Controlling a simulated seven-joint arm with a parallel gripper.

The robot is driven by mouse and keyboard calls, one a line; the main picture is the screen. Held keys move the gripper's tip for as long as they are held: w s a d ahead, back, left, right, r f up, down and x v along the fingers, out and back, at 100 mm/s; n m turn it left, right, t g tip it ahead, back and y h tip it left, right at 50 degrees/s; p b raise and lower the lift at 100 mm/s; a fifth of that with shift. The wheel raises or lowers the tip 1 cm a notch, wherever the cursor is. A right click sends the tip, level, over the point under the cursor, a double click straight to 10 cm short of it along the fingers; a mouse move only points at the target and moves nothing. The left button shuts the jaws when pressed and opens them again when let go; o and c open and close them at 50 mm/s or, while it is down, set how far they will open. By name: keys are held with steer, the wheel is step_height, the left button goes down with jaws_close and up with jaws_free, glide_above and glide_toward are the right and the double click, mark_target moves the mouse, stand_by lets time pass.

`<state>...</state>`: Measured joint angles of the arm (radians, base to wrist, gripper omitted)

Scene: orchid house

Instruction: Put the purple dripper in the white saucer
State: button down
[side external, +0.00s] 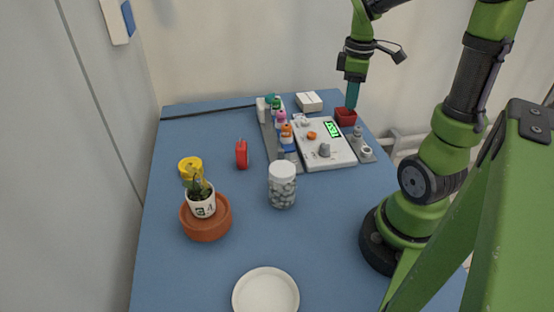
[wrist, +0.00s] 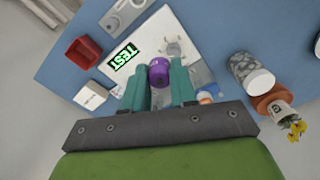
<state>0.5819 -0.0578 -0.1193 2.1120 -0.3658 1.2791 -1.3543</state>
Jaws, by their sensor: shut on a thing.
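The purple dripper (wrist: 158,72) shows in the wrist view between the two teal fingers of my gripper (wrist: 159,80), which is shut on it. In the side external view my gripper (side external: 352,98) points down at the far right of the table, just above or behind the red box; the dripper cannot be made out there. The white saucer (side external: 265,292) is empty and lies at the near edge of the side external view, far from my gripper. It is not in the wrist view.
A white meter (side external: 326,152) with a green display, several small bottles (side external: 287,138), a red box (side external: 345,117) and a white box (side external: 309,101) fill the back. A lidded jar (side external: 282,186), red item (side external: 241,154) and potted plant (side external: 201,205) stand mid-table. Blue table around the saucer is clear.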

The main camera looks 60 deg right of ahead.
steer(key=w+a+n, duration=0.3)
steer(key=a+n, duration=0.1)
steer(key=a, duration=0.3)
steer(key=w+a+n, duration=0.3)
steer(key=w+a, duration=0.1)
steer(key=a, duration=0.3)
steer(key=n, duration=1.7)
glide_above(266, 299)
steer(key=shift+f, duration=7.5)
steer(key=c, duration=0.8)
jaws_free()
